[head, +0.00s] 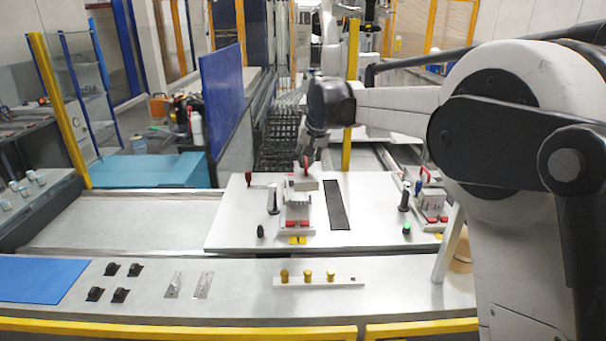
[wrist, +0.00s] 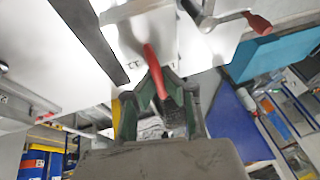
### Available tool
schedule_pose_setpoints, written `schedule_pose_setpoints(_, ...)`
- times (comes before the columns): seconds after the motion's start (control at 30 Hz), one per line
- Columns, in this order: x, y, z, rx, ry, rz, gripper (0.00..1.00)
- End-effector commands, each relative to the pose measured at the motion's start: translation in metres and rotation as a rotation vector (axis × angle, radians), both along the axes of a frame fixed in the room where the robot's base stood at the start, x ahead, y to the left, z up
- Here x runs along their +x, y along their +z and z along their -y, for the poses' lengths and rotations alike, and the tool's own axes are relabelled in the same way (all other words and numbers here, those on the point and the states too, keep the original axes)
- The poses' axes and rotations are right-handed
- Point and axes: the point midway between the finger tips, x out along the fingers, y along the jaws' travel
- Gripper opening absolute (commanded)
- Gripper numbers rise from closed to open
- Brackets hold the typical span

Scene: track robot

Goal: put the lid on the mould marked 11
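My gripper (head: 308,158) points down over the back of the white plate on the bench. Its fingers (wrist: 160,88) close in on an upright red handle (wrist: 153,65), which shows between them in the wrist view. In the head view the red handle (head: 306,168) stands on a small white lid (head: 306,185). The lid is just behind and above the white mould (head: 297,212); whether they touch is unclear. A small marking, seemingly 11 (wrist: 133,65), shows on white near the handle; I cannot tell which part bears it. The lid's underside is hidden.
A clamp lever with a red knob (wrist: 258,23) is left of the mould in the head view. A black strip (head: 337,205) lies to its right. Another white fixture (head: 432,201) with red parts is farther right. Brass knobs (head: 307,276) stand on the front bench.

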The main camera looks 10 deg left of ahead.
Motion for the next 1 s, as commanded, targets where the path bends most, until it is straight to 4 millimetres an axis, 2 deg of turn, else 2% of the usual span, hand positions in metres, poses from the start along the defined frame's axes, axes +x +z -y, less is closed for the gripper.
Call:
schedule_pose_setpoints(0.03,0.008,0.006,-0.006,0.004,0.001,-0.001,0.0)
schedule_pose_setpoints(0.2,0.031,0.008,-0.023,0.018,0.0,-0.004,0.0)
schedule_pose_setpoints(0.4,0.046,0.007,-0.034,0.026,0.0,-0.005,0.0)
schedule_pose_setpoints(0.67,0.048,-0.004,-0.036,0.028,0.0,-0.006,0.0)
schedule_pose_setpoints(1.0,0.048,-0.032,-0.036,0.028,0.0,-0.005,0.0)
